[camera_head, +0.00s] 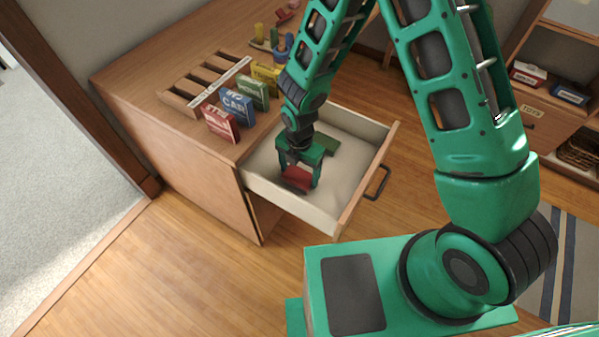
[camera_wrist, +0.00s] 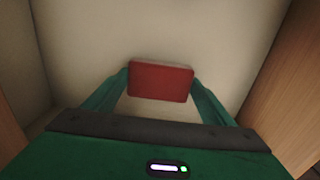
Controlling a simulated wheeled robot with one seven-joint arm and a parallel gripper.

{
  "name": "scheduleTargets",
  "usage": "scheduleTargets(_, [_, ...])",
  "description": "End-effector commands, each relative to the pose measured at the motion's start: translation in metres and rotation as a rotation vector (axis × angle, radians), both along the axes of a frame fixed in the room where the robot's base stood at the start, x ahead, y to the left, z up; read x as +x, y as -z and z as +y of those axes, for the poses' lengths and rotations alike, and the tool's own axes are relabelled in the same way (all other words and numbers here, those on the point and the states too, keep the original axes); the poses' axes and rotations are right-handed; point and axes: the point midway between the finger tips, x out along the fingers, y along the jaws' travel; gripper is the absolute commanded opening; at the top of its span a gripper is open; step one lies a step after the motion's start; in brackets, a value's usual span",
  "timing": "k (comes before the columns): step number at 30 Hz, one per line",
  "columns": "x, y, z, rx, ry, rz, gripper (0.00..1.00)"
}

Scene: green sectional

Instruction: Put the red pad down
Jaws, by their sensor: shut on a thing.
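The red pad (camera_head: 297,178) is a flat red block between the fingers of my gripper (camera_head: 299,182). In the wrist view the red pad (camera_wrist: 161,81) spans the gap between the two green fingertips of my gripper (camera_wrist: 160,84), and both appear to touch its sides. My gripper is shut on it, inside the open drawer (camera_head: 346,205). I cannot tell whether the pad touches the drawer floor.
On the desk (camera_head: 140,80) stand a red box (camera_head: 220,124), a blue box (camera_head: 237,106), a green box (camera_head: 254,92), a yellow box (camera_head: 266,76) and a wooden rack (camera_head: 187,102). The drawer's walls surround my gripper. The drawer's front floor looks clear.

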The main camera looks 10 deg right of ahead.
Motion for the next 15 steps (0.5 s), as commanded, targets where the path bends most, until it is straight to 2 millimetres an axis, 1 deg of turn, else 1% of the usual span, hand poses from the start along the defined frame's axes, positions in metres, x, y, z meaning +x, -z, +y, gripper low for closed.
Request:
scheduleTargets(2, [0.0,0.0068,0.0,0.0,0.0,0.0,0.56])
scheduleTargets(8, [0.0,0.0076,-0.0001,-0.001,0.0,-0.001,0.56])
scheduleTargets(9, [-0.0001,0.0077,-0.0002,0.0,0.0,0.0,0.87])
scheduleTargets(10, [-0.0001,0.0077,-0.0002,0.0,0.0,0.0,0.94])
scheduleTargets(11, [0.0,0.0076,-0.0001,0.0,0.0,0.0,0.96])
scheduleTargets(15, [0.0001,0.0073,0.0,-0.001,0.0,-0.001,0.96])
